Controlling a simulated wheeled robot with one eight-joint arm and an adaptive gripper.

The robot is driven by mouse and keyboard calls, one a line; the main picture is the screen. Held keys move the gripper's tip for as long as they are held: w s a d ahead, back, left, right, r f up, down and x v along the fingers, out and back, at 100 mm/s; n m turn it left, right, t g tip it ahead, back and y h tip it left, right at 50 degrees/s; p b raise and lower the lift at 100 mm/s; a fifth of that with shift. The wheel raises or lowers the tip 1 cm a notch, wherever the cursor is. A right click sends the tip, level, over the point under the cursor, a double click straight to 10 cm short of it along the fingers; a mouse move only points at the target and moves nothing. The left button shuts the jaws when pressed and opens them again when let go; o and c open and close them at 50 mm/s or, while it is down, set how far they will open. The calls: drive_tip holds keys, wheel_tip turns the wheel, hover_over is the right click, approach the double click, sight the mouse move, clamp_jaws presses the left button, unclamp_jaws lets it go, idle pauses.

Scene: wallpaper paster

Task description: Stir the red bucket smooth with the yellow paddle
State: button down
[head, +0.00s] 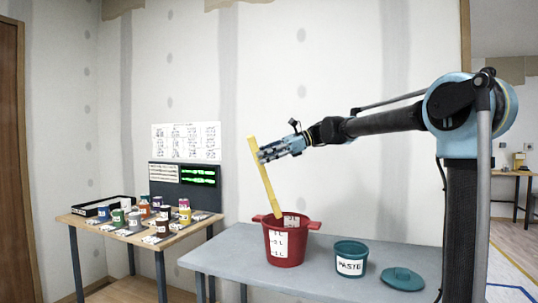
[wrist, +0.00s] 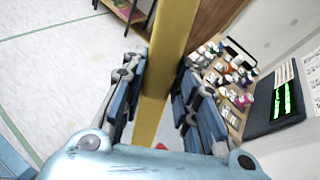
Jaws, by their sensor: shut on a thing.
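The red bucket (head: 284,246) stands on the grey table, with a white label marked in litres on its front and handles at its rim. The yellow paddle (head: 265,178) leans, its top tilted to the left and its lower end going down behind the bucket's front rim. My gripper (head: 264,155) is shut on the upper part of the yellow paddle, above and slightly left of the bucket. In the wrist view the paddle (wrist: 165,75) runs between the two fingers. The paddle's lower end and the bucket's contents are hidden.
A teal tub labelled PASTE (head: 350,259) stands right of the bucket, and a teal lid (head: 403,279) lies beside it on the grey table (head: 215,262). A wooden table (head: 79,222) at the left holds several small labelled pots and a dark screen (head: 198,176).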

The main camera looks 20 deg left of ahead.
drive_tip(key=shift+s+a+f, duration=0.4)
drive_tip(key=shift+s, duration=0.15)
drive_tip(key=shift+f, duration=0.3)
drive_tip(key=shift+w+d+f, duration=0.65)
drive_tip(key=shift+w+f, duration=0.3)
drive_tip(key=shift+f, duration=1.75)
drive_tip(key=shift+w+d+f, duration=0.7)
drive_tip(key=shift+w+f, duration=0.3)
drive_tip(key=shift+f, duration=1.75)
drive_tip(key=shift+w+d+f, duration=0.65)
drive_tip(key=shift+w+f, duration=0.3)
drive_tip(key=shift+f, duration=1.75)
drive_tip(key=shift+d, duration=0.1)
